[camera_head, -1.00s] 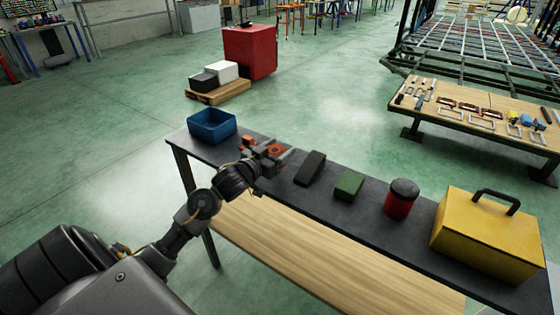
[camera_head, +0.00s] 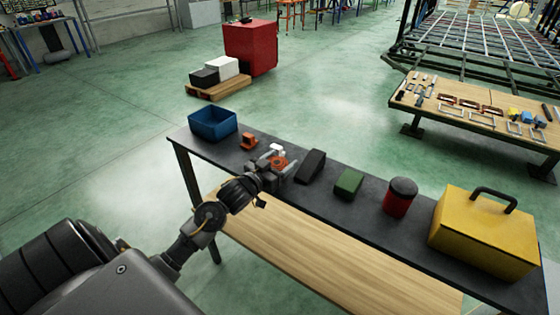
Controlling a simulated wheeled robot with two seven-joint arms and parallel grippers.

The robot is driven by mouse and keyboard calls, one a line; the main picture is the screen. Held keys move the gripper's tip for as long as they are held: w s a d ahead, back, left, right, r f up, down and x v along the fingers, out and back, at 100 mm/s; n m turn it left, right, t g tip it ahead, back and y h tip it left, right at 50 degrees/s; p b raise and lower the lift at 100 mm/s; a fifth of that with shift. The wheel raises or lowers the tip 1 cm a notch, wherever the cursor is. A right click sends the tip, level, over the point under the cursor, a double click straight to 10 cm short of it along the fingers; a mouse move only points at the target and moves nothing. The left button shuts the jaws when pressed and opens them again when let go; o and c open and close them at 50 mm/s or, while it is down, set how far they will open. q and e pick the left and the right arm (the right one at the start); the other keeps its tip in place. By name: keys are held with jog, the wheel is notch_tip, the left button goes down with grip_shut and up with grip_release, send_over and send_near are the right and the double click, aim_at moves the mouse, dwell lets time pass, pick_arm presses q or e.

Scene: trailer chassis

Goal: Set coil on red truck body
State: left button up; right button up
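An orange round piece, which looks like the coil (camera_head: 279,162), is between the fingers of my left gripper (camera_head: 281,161) above the middle-left of the dark table. The fingers appear closed on it, though they are small in view and partly hide it. A small orange-red piece (camera_head: 248,141), perhaps the red truck body, sits on the table to the left of the gripper, apart from it. A small white piece (camera_head: 276,149) shows just behind the gripper; I cannot tell what it is. My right gripper is not in view.
On the dark table (camera_head: 330,205), a blue bin (camera_head: 213,123) stands at the left end. A black block (camera_head: 311,166), a green block (camera_head: 348,184), a red canister with dark lid (camera_head: 399,198) and a yellow toolbox (camera_head: 485,235) stand to the right of the gripper.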

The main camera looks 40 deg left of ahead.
pick_arm(q)
jog(key=shift+o, duration=1.4)
